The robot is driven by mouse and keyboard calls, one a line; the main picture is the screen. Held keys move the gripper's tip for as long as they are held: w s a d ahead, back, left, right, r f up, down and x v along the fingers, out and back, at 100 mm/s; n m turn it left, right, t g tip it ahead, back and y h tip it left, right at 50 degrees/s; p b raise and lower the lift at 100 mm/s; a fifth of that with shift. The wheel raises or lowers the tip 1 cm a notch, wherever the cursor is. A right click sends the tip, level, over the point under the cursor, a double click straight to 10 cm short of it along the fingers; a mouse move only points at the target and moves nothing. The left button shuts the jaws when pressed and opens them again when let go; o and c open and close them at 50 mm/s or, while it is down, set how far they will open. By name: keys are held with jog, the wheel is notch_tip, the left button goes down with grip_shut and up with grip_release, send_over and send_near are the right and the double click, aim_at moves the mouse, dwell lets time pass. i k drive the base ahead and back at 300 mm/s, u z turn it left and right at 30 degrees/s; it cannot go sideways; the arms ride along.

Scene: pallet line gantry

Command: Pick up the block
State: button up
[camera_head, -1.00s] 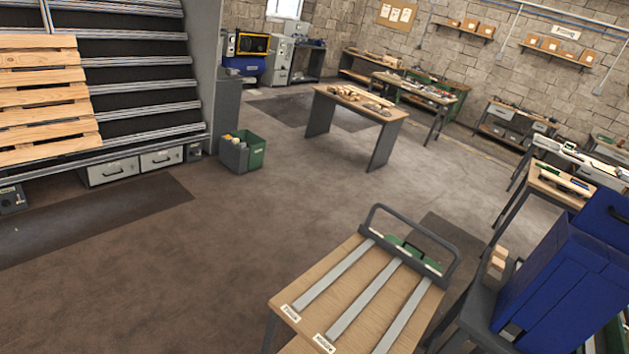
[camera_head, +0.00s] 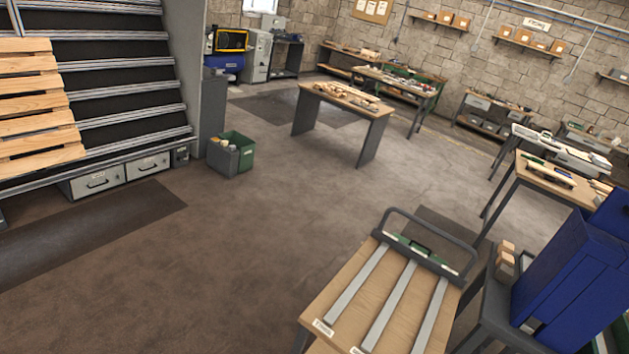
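My gripper does not show. Small light wooden blocks (camera_head: 505,262) sit one above the other on a grey stand (camera_head: 485,315) at the lower right, beside a large blue box (camera_head: 565,275). I cannot tell which block is the task's block. Other small wooden pieces lie on the wooden worktable (camera_head: 372,108) in the middle distance, too small to tell apart.
A near table (camera_head: 345,290) with metal strips and a grey rail frame stands at the lower middle right. A grey-green bin (camera_head: 231,153) stands on the floor, left of centre. A wooden pallet (camera_head: 35,105) leans on racking at left. The central floor is clear.

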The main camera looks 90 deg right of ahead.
aim_at(505, 257)
jog(key=z, duration=1.1)
jog(key=i, duration=0.1)
jog(key=z, duration=2.55)
jog(key=k, duration=0.8)
jog(key=z, duration=0.25)
jog(key=i, duration=0.8)
jog(key=u, duration=0.1)
